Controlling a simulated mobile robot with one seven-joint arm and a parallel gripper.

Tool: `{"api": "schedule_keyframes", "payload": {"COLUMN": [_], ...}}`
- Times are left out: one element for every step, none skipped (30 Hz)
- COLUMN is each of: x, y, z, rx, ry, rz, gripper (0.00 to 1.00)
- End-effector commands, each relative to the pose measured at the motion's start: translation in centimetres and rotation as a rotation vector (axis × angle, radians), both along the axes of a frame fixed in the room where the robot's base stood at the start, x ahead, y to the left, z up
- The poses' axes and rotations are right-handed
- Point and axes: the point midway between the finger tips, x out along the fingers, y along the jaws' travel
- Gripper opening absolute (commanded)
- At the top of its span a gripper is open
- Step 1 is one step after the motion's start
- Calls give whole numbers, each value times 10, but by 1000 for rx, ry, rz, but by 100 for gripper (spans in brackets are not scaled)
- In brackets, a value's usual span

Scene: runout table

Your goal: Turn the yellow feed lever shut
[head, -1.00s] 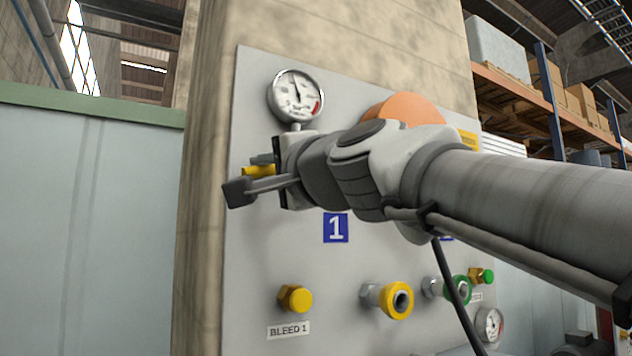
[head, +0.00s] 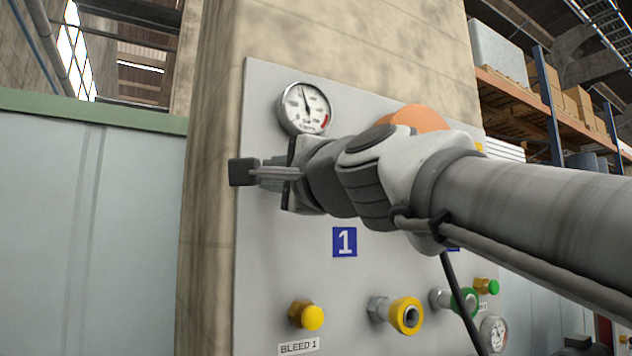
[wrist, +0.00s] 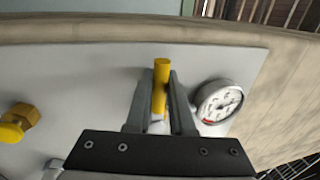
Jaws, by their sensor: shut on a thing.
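The yellow feed lever (wrist: 160,88) shows in the wrist view as a yellow bar between the two grey fingers of my gripper (wrist: 158,94). The fingers lie on both sides of it and are shut on it; its far end sticks out a little past the fingertips. In the head view my gripper (head: 268,173) is at the upper left of the grey panel (head: 270,255), just below the round gauge. There the lever and its pivot are hidden behind my gripper.
The pressure gauge (head: 305,108) sits close above my gripper and beside the right finger in the wrist view (wrist: 218,101). Lower on the panel are a yellow bleed knob (head: 310,317), a yellow-ringed coupling (head: 406,315) and a green-ringed one (head: 463,302). An orange round part (head: 420,118) is behind my arm.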

Motion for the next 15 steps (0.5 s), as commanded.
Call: {"api": "schedule_keyframes", "payload": {"x": [0,0,0,0,0,0,0,0,0,0,0,0,0,0,0], "y": [-1,-1,-1,-1,-1,-1,-1,-1,-1,-1,0,0,0,0,-1], "z": [2,2,2,2,2,2,2,1,1,1,1,1,1,1,1], "rx": [4,4,4,4,3,3,3,3,2,1,1,1,1,1,1], "ry": [-2,-2,-2,-2,-3,-2,-2,-2,-2,-2,-2,-2,-2,-2,-2], "rz": [-1,-1,-1,-1,-1,-1,-1,-1,-1,-1,-1,-1,-1,-1,-1], "gripper": [0,0,28,33,39,46,51,51,51,51,51,51,51,51,51]}}
